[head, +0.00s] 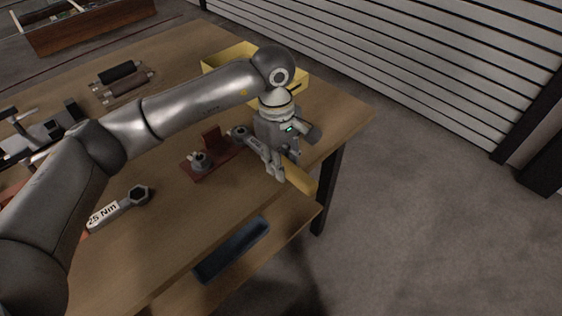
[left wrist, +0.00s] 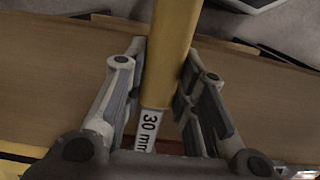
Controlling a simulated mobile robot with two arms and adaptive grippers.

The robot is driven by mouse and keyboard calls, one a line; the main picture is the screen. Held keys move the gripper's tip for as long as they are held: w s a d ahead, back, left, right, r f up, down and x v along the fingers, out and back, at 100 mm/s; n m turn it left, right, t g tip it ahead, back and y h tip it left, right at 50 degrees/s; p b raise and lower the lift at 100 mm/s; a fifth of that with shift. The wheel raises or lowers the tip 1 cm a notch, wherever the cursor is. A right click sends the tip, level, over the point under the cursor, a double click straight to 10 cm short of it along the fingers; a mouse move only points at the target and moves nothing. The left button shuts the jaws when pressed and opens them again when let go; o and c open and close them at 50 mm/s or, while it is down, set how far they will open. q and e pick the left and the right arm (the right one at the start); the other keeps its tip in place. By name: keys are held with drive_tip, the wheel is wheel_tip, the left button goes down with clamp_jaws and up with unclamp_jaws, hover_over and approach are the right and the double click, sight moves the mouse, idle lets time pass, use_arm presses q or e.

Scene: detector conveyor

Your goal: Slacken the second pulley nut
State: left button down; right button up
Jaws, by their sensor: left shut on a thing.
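My left gripper (head: 274,166) is shut on the yellow handle (head: 300,181) of a wrench near the table's right corner. In the left wrist view, the handle (left wrist: 172,45) runs between both fingers, and a white "30 mm" label (left wrist: 149,124) shows on the shank. A dark red plate (head: 204,171) to the left carries a grey nut (head: 200,158) at its near end. A grey round part (head: 238,131) shows at its far end beside the gripper; I cannot tell whether it is the wrench head or a second nut. My right gripper is not in view.
A second wrench marked "25 Nm" (head: 118,207) lies on the wooden table (head: 175,225). A yellow bin (head: 226,56) stands behind my left arm. Two dark rollers (head: 118,73) lie farther back. A blue tray (head: 232,250) sits on the lower shelf.

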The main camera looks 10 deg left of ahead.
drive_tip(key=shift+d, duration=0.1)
use_arm(q)
drive_tip(key=shift+w+d+n+b, duration=0.4)
drive_tip(key=shift+w+d+n, duration=0.1)
drive_tip(key=shift+w+n, duration=0.25)
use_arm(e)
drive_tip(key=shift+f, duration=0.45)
use_arm(q)
drive_tip(key=shift+s+a, duration=0.1)
drive_tip(key=shift+s+a+m+b, duration=0.15)
drive_tip(key=shift+s+m+b, duration=0.1)
drive_tip(key=shift+m+b, duration=0.1)
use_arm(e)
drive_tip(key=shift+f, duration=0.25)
use_arm(q)
drive_tip(key=shift+r, duration=0.15)
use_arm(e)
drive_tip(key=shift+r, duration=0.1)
